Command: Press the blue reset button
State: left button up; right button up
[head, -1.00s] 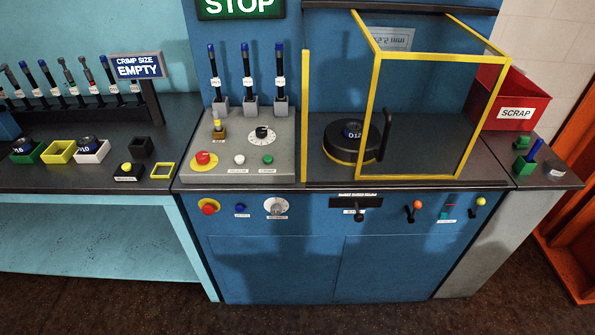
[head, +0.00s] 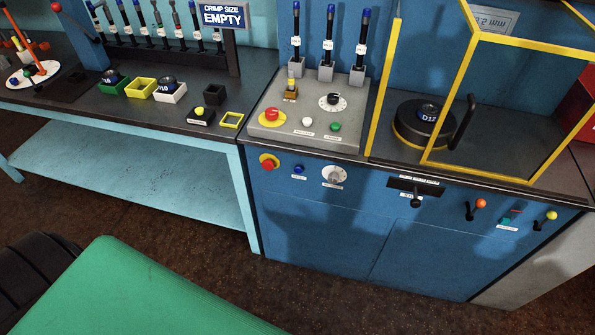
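The blue button (head: 298,169) is small and round. It sits on the upper left of the blue machine cabinet's front face (head: 320,220) in the head view, with a small white label below it. A red knob on a yellow disc (head: 269,162) is to its left and a white round dial (head: 334,175) to its right. Nothing covers the button. Neither my left nor my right gripper is in view.
A grey control panel (head: 350,129) with a red button (head: 272,114) stands on the cabinet. A yellow-framed guard (head: 456,102) is at right, a workbench (head: 75,109) at left. A large green surface (head: 140,295), which I cannot identify, fills the lower left.

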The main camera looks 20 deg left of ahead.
pick_arm(q)
grip_shut()
dwell(1.4)
